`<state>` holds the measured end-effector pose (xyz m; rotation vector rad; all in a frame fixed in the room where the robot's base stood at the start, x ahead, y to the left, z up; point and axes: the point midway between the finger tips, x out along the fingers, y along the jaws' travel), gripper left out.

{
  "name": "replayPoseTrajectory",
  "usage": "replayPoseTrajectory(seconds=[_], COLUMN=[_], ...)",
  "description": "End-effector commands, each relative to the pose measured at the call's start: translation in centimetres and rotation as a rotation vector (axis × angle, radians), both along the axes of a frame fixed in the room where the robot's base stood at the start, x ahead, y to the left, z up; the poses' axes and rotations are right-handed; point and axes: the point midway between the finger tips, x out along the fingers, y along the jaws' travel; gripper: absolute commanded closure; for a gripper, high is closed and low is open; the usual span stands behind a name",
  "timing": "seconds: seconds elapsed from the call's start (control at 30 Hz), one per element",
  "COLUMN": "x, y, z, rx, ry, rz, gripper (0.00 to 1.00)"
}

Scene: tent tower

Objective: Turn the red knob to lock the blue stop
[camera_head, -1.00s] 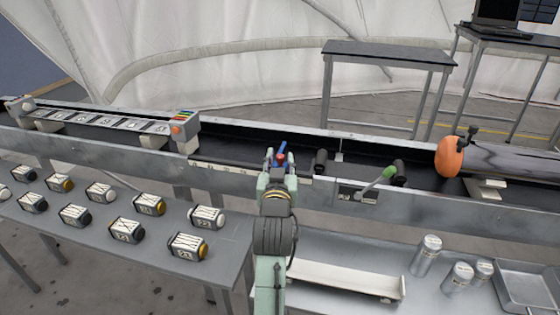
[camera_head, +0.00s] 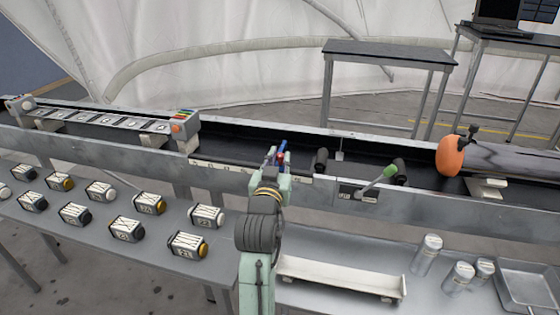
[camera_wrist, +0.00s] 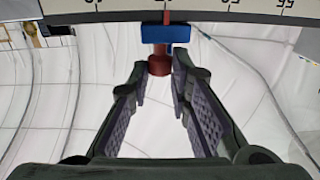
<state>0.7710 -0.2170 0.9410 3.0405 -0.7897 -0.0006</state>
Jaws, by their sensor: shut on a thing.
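The blue stop (camera_head: 283,145) sits on the numbered scale rail (camera_head: 222,168) at the middle of the long trough. In the wrist view the blue stop (camera_wrist: 165,33) is a block against the upside-down scale (camera_wrist: 232,8). The red knob (camera_wrist: 160,64) projects from the stop towards my gripper; only a bit of the red knob (camera_head: 281,155) shows in the head view. My gripper (camera_head: 275,162) is at the knob, shut on it, with the fingertips on either side in the wrist view (camera_wrist: 159,76). The contact itself is partly hidden by the fingers.
A green-tipped lever (camera_head: 378,181) stands right of the stop, with black rollers (camera_head: 321,160) in the trough. An orange rounded object (camera_head: 450,156) is farther right. Below are a table with several labelled canisters (camera_head: 188,245), a white rail (camera_head: 340,278) and metal cylinders (camera_head: 427,255).

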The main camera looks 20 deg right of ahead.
Motion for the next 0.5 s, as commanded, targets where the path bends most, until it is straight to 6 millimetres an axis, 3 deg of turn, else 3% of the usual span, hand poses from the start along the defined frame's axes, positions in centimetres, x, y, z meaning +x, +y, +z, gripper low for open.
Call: replayPoseTrajectory(seconds=[0.5], x=[0.7], y=[0.81], z=[-0.21], rx=[0.001], ry=[-0.006], rz=[-0.376], gripper=[1.0])
